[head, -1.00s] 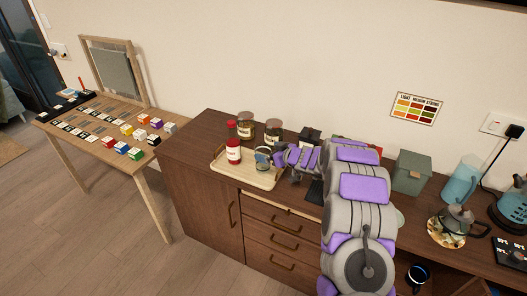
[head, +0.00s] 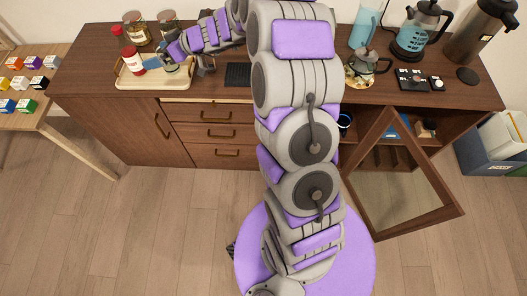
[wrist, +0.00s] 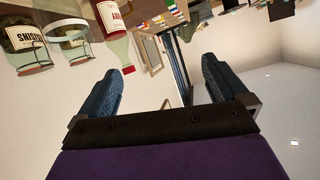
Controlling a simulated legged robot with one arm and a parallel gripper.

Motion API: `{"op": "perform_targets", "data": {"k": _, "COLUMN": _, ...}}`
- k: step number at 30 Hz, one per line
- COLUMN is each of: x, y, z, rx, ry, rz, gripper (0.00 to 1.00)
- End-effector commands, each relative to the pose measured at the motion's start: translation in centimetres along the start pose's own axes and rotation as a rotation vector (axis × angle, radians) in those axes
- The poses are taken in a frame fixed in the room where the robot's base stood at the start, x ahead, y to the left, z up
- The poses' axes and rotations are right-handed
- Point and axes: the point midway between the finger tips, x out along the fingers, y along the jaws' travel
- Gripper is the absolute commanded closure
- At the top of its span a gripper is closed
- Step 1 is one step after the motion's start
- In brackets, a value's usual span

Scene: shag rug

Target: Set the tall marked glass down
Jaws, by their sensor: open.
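The glass (head: 171,70) is clear and stands on the right part of the pale wooden tray (head: 128,83) in the head view. It is small there and partly hidden by my gripper (head: 166,58).
A red-labelled bottle (head: 133,60) stands on the tray beside the glass. Jars (head: 135,25) stand behind it. A dark mat (head: 238,74) lies right of the tray. A moka pot (head: 368,62) and a kettle (head: 418,35) stand farther right. A glazed cabinet door (head: 395,180) hangs open.

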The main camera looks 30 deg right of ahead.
Motion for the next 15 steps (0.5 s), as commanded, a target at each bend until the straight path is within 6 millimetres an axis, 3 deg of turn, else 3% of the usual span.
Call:
{"op": "perform_targets", "data": {"k": 1, "x": -0.6, "y": -3.3, "z": -1.2, "rx": 0.014, "ry": -0.026, "rz": -0.054, "gripper": 0.00}}
{"op": "perform_targets", "data": {"k": 7, "x": -3.9, "y": -14.3, "z": -1.2, "rx": 0.133, "ry": -0.215, "rz": -0.219, "gripper": 0.00}}
{"op": "perform_targets", "data": {"k": 9, "x": -5.6, "y": -17.8, "z": -0.4, "rx": 0.175, "ry": -0.302, "rz": -0.252, "gripper": 0.00}}
{"op": "perform_targets", "data": {"k": 15, "x": -11.6, "y": -25.6, "z": 3.2, "rx": 0.295, "ry": -0.577, "rz": -0.254, "gripper": 0.00}}
